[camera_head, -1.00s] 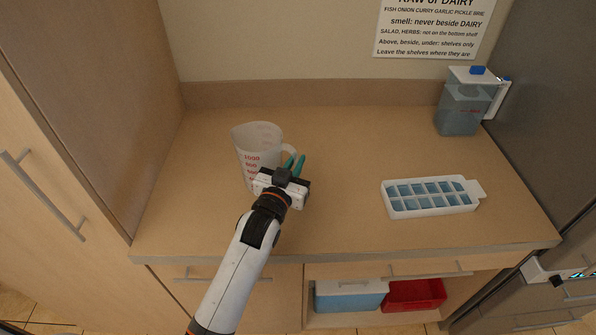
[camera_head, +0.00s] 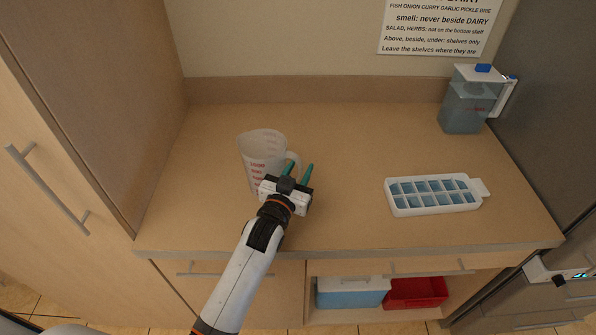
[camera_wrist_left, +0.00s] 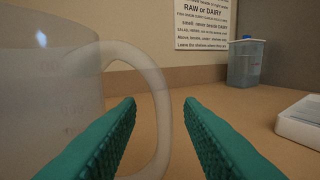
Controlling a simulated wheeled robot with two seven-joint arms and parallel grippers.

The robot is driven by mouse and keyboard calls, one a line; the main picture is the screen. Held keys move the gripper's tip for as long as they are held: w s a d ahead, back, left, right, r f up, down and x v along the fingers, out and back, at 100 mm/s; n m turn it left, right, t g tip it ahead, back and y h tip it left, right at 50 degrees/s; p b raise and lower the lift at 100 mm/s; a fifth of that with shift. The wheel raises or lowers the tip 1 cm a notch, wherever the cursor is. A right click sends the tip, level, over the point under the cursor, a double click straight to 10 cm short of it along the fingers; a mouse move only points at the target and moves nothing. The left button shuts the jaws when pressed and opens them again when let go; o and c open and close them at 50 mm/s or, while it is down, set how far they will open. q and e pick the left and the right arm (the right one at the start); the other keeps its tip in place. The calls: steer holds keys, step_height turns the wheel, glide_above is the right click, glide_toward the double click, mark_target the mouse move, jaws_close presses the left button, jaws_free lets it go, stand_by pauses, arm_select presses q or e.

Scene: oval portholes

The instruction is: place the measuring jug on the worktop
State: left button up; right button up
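The measuring jug (camera_head: 262,150) is translucent white with red markings and stands upright on the left part of the worktop (camera_head: 350,150). Its handle faces right. My left gripper (camera_head: 299,168) is at the handle side of the jug, with its green fingers spread apart. In the left wrist view, the jug (camera_wrist_left: 45,90) fills the left side. Its handle shows between the two open fingertips (camera_wrist_left: 160,102), and I see no finger closed on it. The near lower part of the jug is partly hidden by my gripper in the head view.
A white ice tray (camera_head: 435,208) with blue cells lies to the right on the worktop. A lidded water container (camera_head: 466,108) stands at the back right corner. Blue (camera_head: 350,295) and red (camera_head: 415,293) bins sit below the worktop. The middle back is clear.

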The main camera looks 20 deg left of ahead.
arm_select(q)
steer(key=shift+r, duration=0.25)
steer(key=s, duration=0.3)
steer(key=s+a+b, duration=0.1)
steer(key=s, duration=0.3)
steer(key=s+b, duration=0.1)
steer(key=s, duration=0.3)
steer(key=shift+s+a+f, duration=0.15)
steer(key=shift+s+f, duration=0.05)
steer(key=shift+s+r, duration=0.1)
steer(key=shift+s, duration=0.2)
